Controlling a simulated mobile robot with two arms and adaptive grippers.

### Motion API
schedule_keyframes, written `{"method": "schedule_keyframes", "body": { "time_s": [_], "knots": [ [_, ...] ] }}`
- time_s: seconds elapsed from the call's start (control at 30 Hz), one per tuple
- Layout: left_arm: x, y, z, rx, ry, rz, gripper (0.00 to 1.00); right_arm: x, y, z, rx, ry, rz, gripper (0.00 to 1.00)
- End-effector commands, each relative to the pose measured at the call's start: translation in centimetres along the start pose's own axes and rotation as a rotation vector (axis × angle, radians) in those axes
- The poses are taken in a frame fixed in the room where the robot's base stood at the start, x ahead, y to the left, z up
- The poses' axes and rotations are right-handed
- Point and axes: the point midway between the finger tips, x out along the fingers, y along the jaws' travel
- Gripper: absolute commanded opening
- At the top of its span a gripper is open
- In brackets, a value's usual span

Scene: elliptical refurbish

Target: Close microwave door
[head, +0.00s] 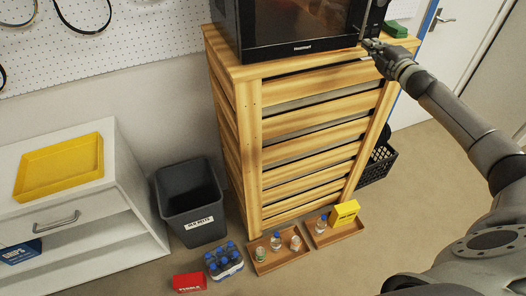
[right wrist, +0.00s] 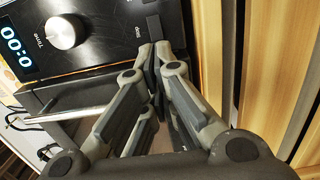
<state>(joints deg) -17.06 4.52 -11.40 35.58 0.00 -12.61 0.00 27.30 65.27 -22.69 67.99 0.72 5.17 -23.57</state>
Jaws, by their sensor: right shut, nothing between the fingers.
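The black microwave (head: 290,24) sits on top of a wooden slatted cabinet, its upper part cut off by the picture edge. Its dark glass door looks about flush with the front; I cannot tell whether it is latched. A vertical handle (head: 366,20) is at the door's right side. My right gripper (head: 370,45) is at the lower right corner of the microwave front, close to the handle's lower end. In the right wrist view its fingers (right wrist: 155,55) are shut and empty beside the control panel (right wrist: 95,40) with knob and lit display. Contact is unclear. My left gripper is out of view.
The wooden cabinet (head: 248,130) stands against the wall. A green object (head: 395,29) lies on its top at the right. A black bin (head: 189,200), bottles (head: 222,260) and small trays (head: 277,262) are on the floor. A yellow tray (head: 62,168) is on a white cabinet at left.

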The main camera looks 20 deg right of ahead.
Motion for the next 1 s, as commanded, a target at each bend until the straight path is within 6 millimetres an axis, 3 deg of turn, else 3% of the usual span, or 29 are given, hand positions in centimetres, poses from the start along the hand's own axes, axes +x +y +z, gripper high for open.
{"method": "schedule_keyframes", "body": {
  "time_s": [0.23, 1.0],
  "knots": [
    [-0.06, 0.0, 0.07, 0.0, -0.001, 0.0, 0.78, -0.19, -0.03, 0.97, 0.0, 0.015, 0.0, 0.0],
    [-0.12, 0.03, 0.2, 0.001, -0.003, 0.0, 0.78, -0.26, -0.04, 0.99, 0.0, 0.018, -0.001, 0.0]
  ]
}}
